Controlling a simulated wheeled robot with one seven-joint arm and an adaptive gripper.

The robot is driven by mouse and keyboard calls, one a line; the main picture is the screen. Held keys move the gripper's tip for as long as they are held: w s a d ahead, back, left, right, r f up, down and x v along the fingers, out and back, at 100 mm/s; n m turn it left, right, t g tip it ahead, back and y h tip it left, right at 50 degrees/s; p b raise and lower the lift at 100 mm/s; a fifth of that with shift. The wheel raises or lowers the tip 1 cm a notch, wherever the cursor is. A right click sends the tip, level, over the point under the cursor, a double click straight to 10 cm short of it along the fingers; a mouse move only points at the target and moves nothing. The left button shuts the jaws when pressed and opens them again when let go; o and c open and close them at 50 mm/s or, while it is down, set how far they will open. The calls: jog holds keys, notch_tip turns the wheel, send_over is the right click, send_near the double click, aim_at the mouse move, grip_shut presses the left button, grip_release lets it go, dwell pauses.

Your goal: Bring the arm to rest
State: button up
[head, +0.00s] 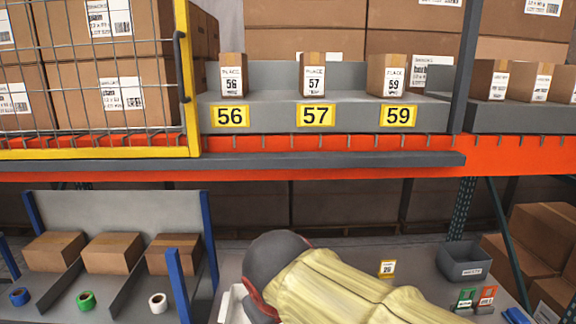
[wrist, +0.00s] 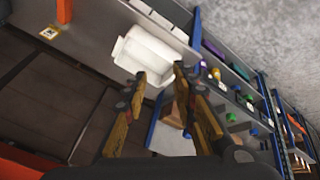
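My gripper (wrist: 160,74) shows in the wrist view with its two worn, yellow-brown fingers apart and nothing between them. Beyond the fingertips lies a white open tray (wrist: 150,48) on the grey bench; the gripper looks clear of it, though the exact distance is hard to tell. In the head view my arm, in a pale yellow sleeve with a dark grey joint, reaches across the bottom middle over the bench. The fingers are hidden there. Only a sliver of the white tray (head: 233,304) shows to the left of the arm.
Above the arm runs an orange beam (head: 330,160) and a shelf with small cartons labelled 56 (head: 232,80), 57 (head: 312,76) and 59 (head: 392,78). Left stands a rack with cartons (head: 112,253) and tape rolls. A grey bin (head: 464,266) is at right.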

jog(key=s+d+f+m, duration=0.3)
jog(key=s+d, duration=0.3)
jog(key=d, duration=0.4)
jog(key=s+d+f+m, duration=0.4)
jog(key=s+d, duration=0.3)
jog(key=d, duration=0.4)
jog(key=shift+d+f+m+h+b, duration=0.2)
jog(key=shift+m+h+b, duration=0.1)
jog(key=shift+m, duration=0.1)
jog(key=shift+a, duration=0.1)
